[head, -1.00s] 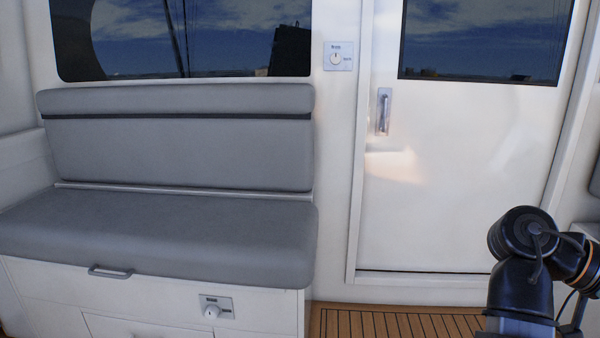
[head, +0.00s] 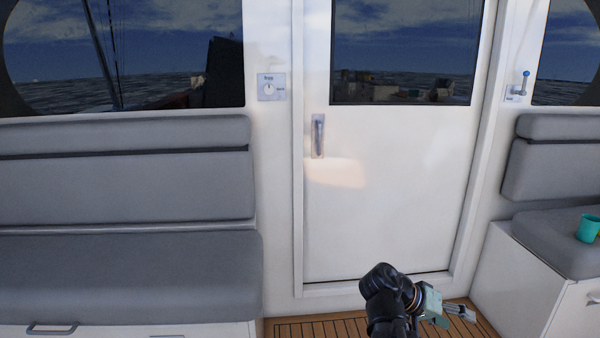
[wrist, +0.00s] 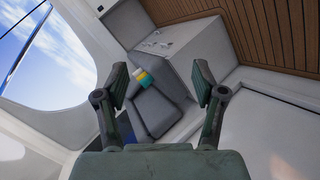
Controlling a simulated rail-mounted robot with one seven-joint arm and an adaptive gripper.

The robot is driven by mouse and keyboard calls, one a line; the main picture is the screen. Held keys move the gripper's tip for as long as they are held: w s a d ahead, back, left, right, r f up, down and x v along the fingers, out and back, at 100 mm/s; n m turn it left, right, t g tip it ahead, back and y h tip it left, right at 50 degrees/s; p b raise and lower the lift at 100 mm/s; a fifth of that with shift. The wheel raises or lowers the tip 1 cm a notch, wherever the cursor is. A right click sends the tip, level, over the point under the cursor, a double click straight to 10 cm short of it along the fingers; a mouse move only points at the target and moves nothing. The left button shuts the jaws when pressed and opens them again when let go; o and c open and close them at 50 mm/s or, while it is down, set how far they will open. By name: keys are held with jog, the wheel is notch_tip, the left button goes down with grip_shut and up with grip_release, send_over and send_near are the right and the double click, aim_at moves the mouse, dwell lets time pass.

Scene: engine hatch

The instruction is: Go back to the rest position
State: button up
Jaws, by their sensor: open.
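My gripper (head: 440,318) is low in the head view, in front of the white door (head: 390,190) and above the wooden floor, pointing right. In the wrist view my gripper (wrist: 160,85) shows two dark fingers spread apart with nothing between them. It is open and empty, touching nothing that I can see. The door is closed and has a metal handle (head: 318,136) on its left side.
A grey bench seat (head: 120,270) stands at the left. A rotary switch (head: 268,87) is on the wall left of the door. Wooden floor (head: 340,328) lies below the door.

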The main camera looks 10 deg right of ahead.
jog(key=s+a+f+n+y+p, duration=0.1)
jog(key=a+f+n+y+p, duration=0.2)
jog(key=a+f+p, duration=0.5)
jog(key=a+f+n+y+p, duration=0.3)
jog(key=a+f, duration=0.2)
jog(key=f, duration=0.8)
jog(key=s+a+f+g+y+p, duration=0.1)
jog(key=s+a+f+y+p, duration=0.1)
jog(key=s+a, duration=0.3)
jog(key=s+a+f+n+g+y+p, duration=0.1)
jog(key=s+a+f+p, duration=0.4)
jog(key=s, duration=0.5)
jog(key=s+a+f+n+g+y+p, duration=0.1)
jog(key=s+a+f+g+y+p, duration=0.1)
jog(key=s+a, duration=0.4)
jog(key=shift+s+a+f+y+p, duration=0.3)
jog(key=shift+s+f+p, duration=0.45)
jog(key=shift+p, duration=0.2)
